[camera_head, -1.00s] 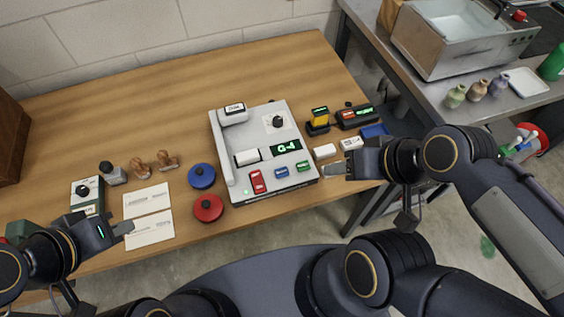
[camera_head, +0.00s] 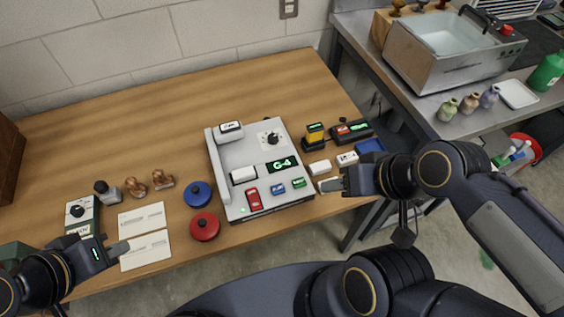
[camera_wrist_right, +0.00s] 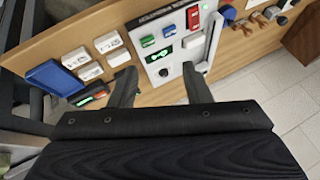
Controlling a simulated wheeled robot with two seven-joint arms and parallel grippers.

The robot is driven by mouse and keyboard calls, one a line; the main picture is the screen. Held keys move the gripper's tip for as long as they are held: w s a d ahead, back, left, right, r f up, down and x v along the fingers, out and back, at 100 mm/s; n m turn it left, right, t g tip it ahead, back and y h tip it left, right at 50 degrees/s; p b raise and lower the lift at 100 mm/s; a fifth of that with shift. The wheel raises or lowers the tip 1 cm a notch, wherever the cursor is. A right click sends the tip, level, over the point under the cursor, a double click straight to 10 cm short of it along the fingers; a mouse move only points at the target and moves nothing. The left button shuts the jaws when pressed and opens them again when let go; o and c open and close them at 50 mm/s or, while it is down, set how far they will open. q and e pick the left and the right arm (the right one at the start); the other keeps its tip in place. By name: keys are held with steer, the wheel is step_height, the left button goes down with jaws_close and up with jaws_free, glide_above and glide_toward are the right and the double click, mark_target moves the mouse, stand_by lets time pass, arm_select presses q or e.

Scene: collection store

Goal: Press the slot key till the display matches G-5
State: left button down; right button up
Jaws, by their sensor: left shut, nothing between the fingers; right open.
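The grey-white device (camera_head: 240,165) stands on the wooden table, and its dark display (camera_head: 282,165) reads G-4 in green. A red key (camera_head: 253,199), a blue key (camera_head: 277,189) and a green key (camera_head: 299,183) sit along its front; I cannot read which is the slot key. The device also shows in the right wrist view (camera_wrist_right: 172,70). My right gripper (camera_head: 332,186) is open and empty beside the device's front right corner, apart from the keys; its fingers show in the wrist view (camera_wrist_right: 160,88). My left gripper (camera_head: 120,249) is shut and empty by the white cards, far from the device.
White blocks (camera_head: 320,167) and a blue tray (camera_head: 370,145) lie right of the device. The table's back is clear. A metal sink (camera_head: 440,50) stands on the right bench.

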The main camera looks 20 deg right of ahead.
jaws_close()
stand_by(1.5)
